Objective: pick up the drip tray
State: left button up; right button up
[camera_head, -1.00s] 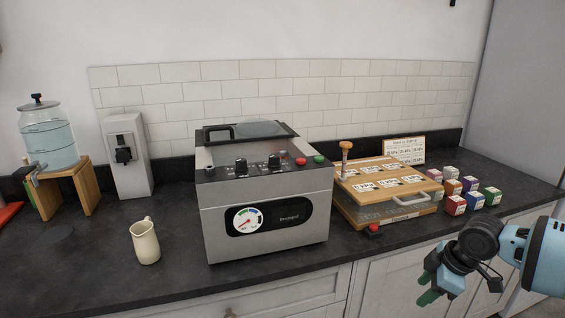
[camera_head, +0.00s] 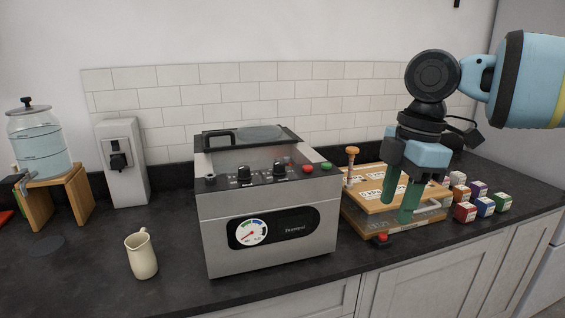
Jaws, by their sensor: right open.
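I cannot tell for certain which thing is the drip tray. A flat dark round disc (camera_head: 46,246) lies on the counter below the tap of the water dispenser at the left. My left gripper is out of view.
A steel machine (camera_head: 270,235) with a dial and knobs stands mid-counter. A cream jug (camera_head: 141,256) stands to its left. The glass dispenser (camera_head: 38,140) sits on a wooden stand. Several small coloured boxes (camera_head: 465,212) stand at the right. The counter is clear around the jug.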

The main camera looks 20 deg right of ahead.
aim_at(287, 160)
jog(key=i, duration=1.35)
